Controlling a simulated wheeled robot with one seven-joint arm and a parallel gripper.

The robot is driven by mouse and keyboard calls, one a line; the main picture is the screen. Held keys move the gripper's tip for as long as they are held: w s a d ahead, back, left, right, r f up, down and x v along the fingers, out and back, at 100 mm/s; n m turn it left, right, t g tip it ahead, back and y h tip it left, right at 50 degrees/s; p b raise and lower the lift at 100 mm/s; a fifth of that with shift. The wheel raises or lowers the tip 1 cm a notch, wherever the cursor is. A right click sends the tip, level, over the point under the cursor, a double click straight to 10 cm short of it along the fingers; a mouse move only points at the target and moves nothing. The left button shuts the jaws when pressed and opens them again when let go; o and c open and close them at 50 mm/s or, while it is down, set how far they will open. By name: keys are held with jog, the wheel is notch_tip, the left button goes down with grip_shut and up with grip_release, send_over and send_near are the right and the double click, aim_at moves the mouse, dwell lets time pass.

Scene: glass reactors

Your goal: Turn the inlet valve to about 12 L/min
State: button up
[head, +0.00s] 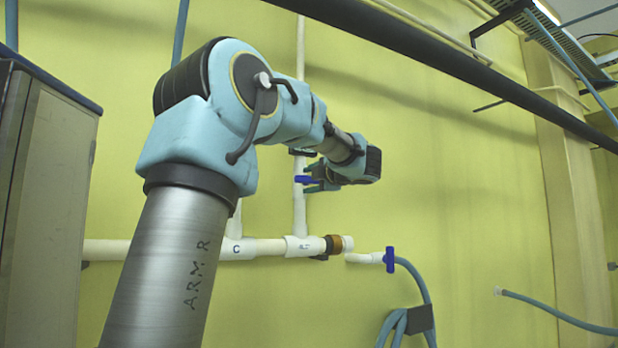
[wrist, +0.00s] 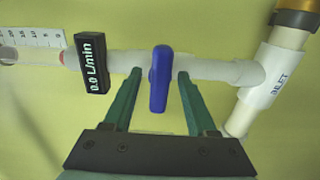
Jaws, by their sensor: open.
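The inlet valve has a blue handle (wrist: 159,80) on a white pipe (wrist: 218,69), seen in the middle of the wrist view. The handle lies across the pipe. A black flow display (wrist: 91,64) beside it reads 0.0 L/min. My gripper (wrist: 157,76) is open, with one green finger on each side of the handle and a gap on both sides. In the head view the blue handle (head: 303,179) shows on the vertical pipe, with my gripper (head: 312,179) at it; my wrist partly hides that spot.
A white tee labelled INLET (wrist: 262,87) and a brass fitting (wrist: 296,20) are at the right of the wrist view. A scale (wrist: 28,38) is at its left. In the head view, a second blue valve (head: 390,260) with a hose is lower right, and a grey cabinet (head: 45,200) stands left.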

jog(key=shift+w+a, duration=0.1)
jog(key=shift+w, duration=0.15)
grip_shut()
dwell(0.3)
